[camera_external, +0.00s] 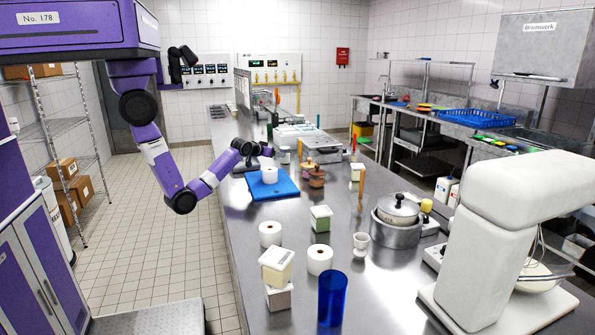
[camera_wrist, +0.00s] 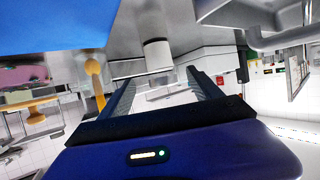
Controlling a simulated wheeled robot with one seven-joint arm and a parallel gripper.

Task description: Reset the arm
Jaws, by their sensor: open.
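My purple arm reaches from the column at the left over the edge of the long steel counter (camera_external: 262,222). My gripper (camera_external: 266,152) is above the counter, just behind the white roll on the blue board. In the wrist view my gripper (camera_wrist: 158,82) shows two dark fingers standing apart with nothing held between them. The wrist picture is tilted, and a blue surface fills its upper left corner.
The tiled floor (camera_external: 160,250) left of the counter is clear.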

